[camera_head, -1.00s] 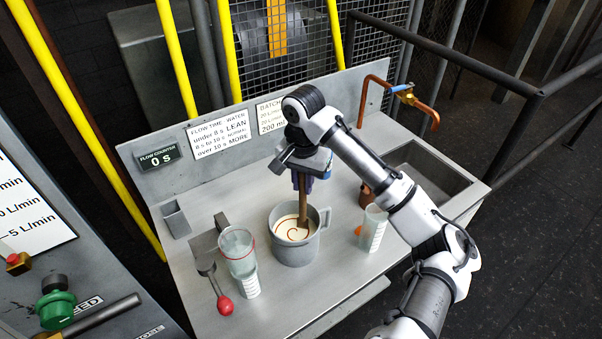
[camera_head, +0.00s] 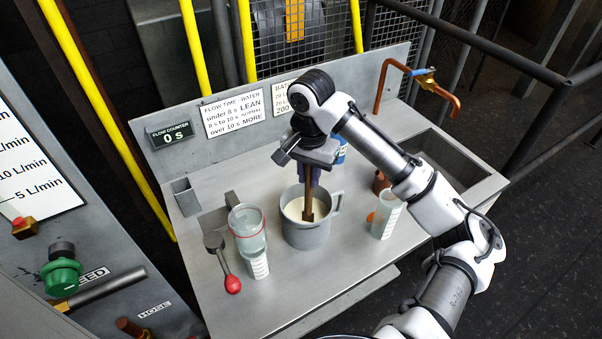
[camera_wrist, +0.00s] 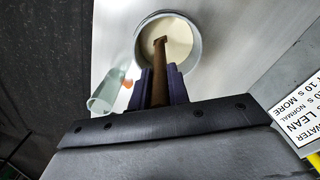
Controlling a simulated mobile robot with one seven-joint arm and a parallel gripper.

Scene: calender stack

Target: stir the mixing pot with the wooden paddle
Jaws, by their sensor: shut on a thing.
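The grey mixing pot (camera_head: 306,236) stands upright on the steel bench, with its handle to the right and a cream-coloured liquid (camera_head: 297,207) inside. My gripper (camera_head: 308,172) is above the pot, pointing down and shut on the brown wooden paddle (camera_head: 309,201). The paddle's lower end is inside the pot at the liquid. In the wrist view the paddle (camera_wrist: 160,75) runs between my purple fingers (camera_wrist: 162,86) into the pot (camera_wrist: 196,58), and the liquid (camera_wrist: 177,38) looks evenly cream. How deep the paddle tip reaches is hidden.
A clear cup with a red ring (camera_head: 248,222) stands left of the pot beside a red-knobbed lever (camera_head: 232,284). A translucent beaker (camera_head: 386,215) stands to the right, before the sink (camera_head: 450,165) and copper tap (camera_head: 440,88). The bench front (camera_head: 320,275) is clear.

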